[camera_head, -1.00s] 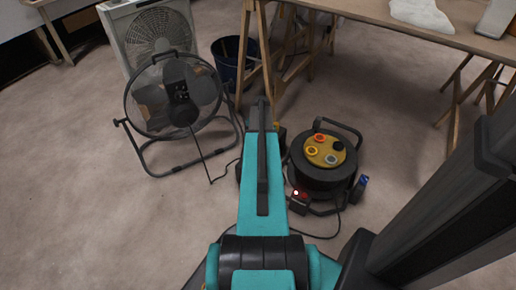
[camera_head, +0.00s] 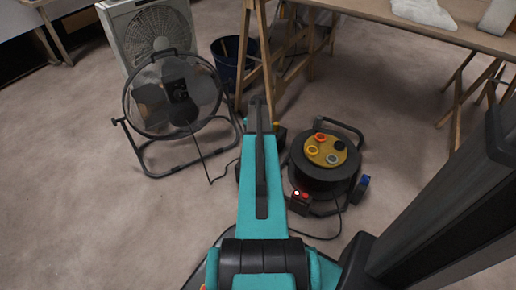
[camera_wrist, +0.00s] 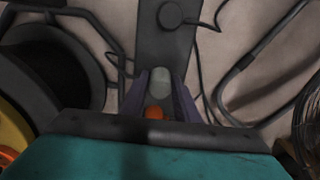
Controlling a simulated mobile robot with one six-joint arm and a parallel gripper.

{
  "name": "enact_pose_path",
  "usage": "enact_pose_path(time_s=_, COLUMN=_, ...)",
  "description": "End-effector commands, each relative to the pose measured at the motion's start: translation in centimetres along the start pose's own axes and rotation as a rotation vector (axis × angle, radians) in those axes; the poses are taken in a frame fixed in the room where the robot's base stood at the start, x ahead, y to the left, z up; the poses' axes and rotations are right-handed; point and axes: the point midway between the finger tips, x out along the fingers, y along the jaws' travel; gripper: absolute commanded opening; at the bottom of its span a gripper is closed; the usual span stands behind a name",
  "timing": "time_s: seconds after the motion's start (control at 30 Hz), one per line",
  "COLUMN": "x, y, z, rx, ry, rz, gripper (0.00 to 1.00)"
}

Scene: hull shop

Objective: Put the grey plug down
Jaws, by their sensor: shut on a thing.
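The grey plug (camera_wrist: 160,82) is a pale, rounded block in the wrist view. My gripper (camera_wrist: 162,88) is shut on it, with one dark finger along each side. An orange part (camera_wrist: 155,112) shows between the fingers, nearer to the camera. Beyond the plug is a dark grey strip (camera_wrist: 165,45) with a round dark piece (camera_wrist: 170,15) and a cable at its far end. I cannot tell whether the plug touches the strip. In the head view my teal arm hides the gripper and the plug.
A cable reel (camera_head: 322,180) with a yellow face stands right of my arm. A small box with red lights (camera_head: 300,201) and a blue connector (camera_head: 362,186) are beside it. A floor fan (camera_head: 165,100) stands left. A trestle table (camera_head: 410,22) and dark bucket (camera_head: 228,62) are behind.

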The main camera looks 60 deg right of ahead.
Motion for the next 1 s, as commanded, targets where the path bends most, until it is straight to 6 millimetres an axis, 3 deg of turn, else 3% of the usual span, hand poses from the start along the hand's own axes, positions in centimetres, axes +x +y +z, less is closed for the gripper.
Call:
enact_pose_path(time_s=0.13, x=1.4, y=0.0, z=0.0, rx=0.001, ry=0.000, rz=0.000, gripper=0.00)
enact_pose_path(time_s=0.83, x=2.0, y=0.0, z=0.0, rx=0.000, ry=0.000, rz=0.000, gripper=0.00)
enact_pose_path(time_s=0.87, x=2.0, y=0.0, z=0.0, rx=0.000, ry=0.000, rz=0.000, gripper=0.33)
enact_pose_path(time_s=0.93, x=2.0, y=0.0, z=0.0, rx=0.000, ry=0.000, rz=0.000, gripper=0.45)
enact_pose_path(time_s=1.0, x=2.0, y=0.0, z=0.0, rx=0.000, ry=0.000, rz=0.000, gripper=0.47)
